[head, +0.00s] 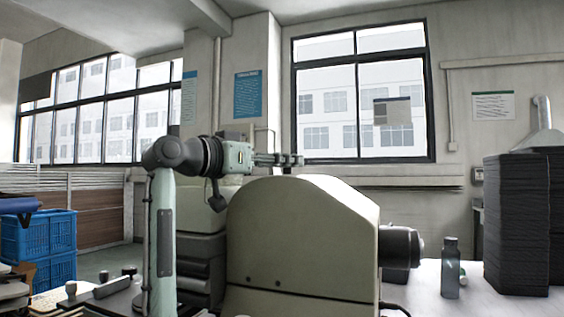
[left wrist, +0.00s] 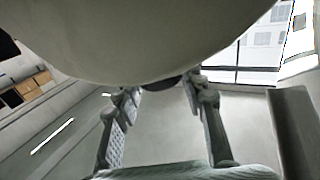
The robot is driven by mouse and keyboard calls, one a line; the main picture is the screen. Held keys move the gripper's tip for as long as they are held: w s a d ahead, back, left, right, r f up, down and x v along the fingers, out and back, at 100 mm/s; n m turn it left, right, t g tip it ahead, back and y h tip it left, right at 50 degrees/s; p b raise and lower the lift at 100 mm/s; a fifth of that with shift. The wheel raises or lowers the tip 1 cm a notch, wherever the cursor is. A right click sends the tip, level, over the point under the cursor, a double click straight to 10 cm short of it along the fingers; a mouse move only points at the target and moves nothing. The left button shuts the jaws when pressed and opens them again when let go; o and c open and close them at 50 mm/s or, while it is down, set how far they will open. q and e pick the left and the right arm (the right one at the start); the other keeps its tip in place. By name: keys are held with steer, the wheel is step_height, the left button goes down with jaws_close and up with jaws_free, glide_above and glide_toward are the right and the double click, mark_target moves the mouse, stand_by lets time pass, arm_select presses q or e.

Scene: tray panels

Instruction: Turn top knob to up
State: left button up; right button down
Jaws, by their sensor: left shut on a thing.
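The cream machine (head: 300,240) stands in the middle of the head view, with a smooth rounded top. My left gripper (head: 290,160) reaches in from the left, level, just above and behind that top. In the left wrist view, the machine's pale curved body (left wrist: 150,35) fills the upper part. The left gripper's two fingers (left wrist: 158,95) reach to its lower edge, where a small dark round part, the top knob (left wrist: 163,84), shows between the tips. The gripper is shut on it. Most of the knob is hidden, so its setting cannot be read. My right gripper is not in view.
A dark cylindrical part (head: 400,247) sticks out of the machine's right side. A grey bottle (head: 450,272) stands on the white table to the right, before a tall black stack (head: 516,225). Blue crates (head: 40,240) stand at the far left.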

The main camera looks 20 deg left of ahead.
arm_select(q)
steer(key=o, duration=1.2)
steer(key=shift+s, duration=0.1)
steer(key=v, duration=1.2)
steer(key=shift+c, duration=0.3)
